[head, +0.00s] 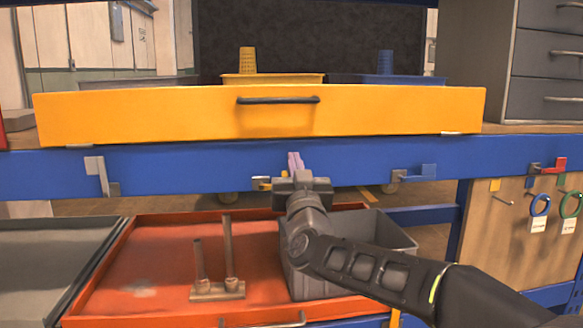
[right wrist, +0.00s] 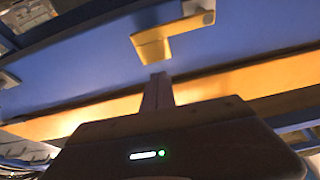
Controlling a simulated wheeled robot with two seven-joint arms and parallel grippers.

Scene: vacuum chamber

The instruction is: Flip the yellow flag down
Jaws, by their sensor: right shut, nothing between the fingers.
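The yellow flag (head: 261,184) is a small piece on the front of the blue beam (head: 200,172). In the head view my right gripper hides part of it. In the right wrist view the yellow flag (right wrist: 172,38) shows as a bent L-shaped plate against the blue beam (right wrist: 85,70). My right gripper (head: 295,161) is shut and empty, its fingertips in front of the beam, a little right of and above the flag. In the right wrist view the closed fingers (right wrist: 157,90) point towards the flag, with a small gap in the picture. I cannot tell contact.
A grey flag (head: 95,172), a blue flag (head: 420,172) and a red flag (head: 550,168) sit along the same beam. A yellow drawer (head: 380,110) juts out above. Below are an open red drawer (head: 150,262) and a grey bin (head: 350,250) under my right arm.

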